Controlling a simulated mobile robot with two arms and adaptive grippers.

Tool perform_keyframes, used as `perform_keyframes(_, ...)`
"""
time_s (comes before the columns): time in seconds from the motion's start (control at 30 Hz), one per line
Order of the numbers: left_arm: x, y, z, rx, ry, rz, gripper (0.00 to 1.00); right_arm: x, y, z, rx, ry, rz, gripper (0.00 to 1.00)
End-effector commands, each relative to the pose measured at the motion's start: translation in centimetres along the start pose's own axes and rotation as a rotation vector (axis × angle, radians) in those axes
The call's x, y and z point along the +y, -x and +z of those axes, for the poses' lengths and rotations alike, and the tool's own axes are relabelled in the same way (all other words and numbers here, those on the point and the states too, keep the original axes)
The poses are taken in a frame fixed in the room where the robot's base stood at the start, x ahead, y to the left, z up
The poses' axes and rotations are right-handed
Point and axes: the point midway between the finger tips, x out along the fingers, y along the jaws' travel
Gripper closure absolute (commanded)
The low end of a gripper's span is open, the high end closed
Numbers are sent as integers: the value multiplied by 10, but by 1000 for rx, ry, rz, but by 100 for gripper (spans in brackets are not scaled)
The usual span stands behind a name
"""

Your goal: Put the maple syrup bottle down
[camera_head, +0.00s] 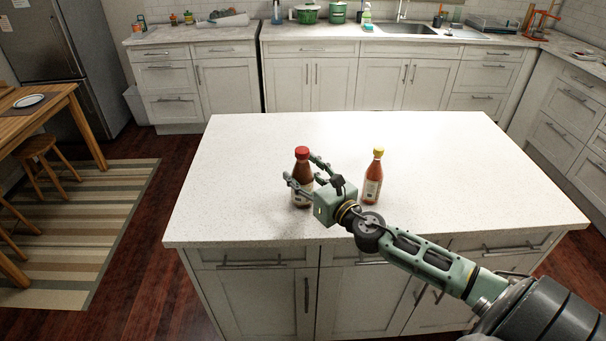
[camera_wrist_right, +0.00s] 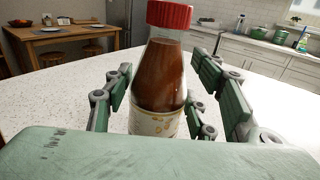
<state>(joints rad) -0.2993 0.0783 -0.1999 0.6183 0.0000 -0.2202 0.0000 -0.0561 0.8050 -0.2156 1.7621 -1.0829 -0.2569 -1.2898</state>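A bottle with brown contents, a red cap and a pale label (camera_head: 302,172), which looks like the maple syrup bottle, stands upright on the white island countertop (camera_head: 240,150). My right gripper (camera_head: 305,178) reaches it from the right, with its fingers on either side of the bottle. In the right wrist view the bottle (camera_wrist_right: 160,80) is between the spread fingers (camera_wrist_right: 165,95), with small gaps beside it, so the gripper looks open around it. The bottle's base is partly hidden by the gripper. My left gripper is in neither view.
A second bottle with a yellow cap and orange-red contents (camera_head: 373,178) stands upright to the right, close behind my right gripper. The rest of the countertop is clear. Its front edge lies just below the bottles. Cabinets and a sink (camera_head: 405,28) line the back.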

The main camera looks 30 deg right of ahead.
Motion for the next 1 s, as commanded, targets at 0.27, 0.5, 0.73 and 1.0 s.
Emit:
perform_keyframes(0.27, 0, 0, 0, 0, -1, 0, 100, 0, 0, 0, 0, 1, 0, 34)
perform_keyframes(0.5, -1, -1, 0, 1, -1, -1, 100, 0, 3, 0, 1, 1, 0, 34)
perform_keyframes(0.73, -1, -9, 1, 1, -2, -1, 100, 0, 32, -3, 4, 3, 2, 34)
perform_keyframes(1.0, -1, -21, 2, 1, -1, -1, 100, 0, 78, -4, 4, 0, 1, 34)
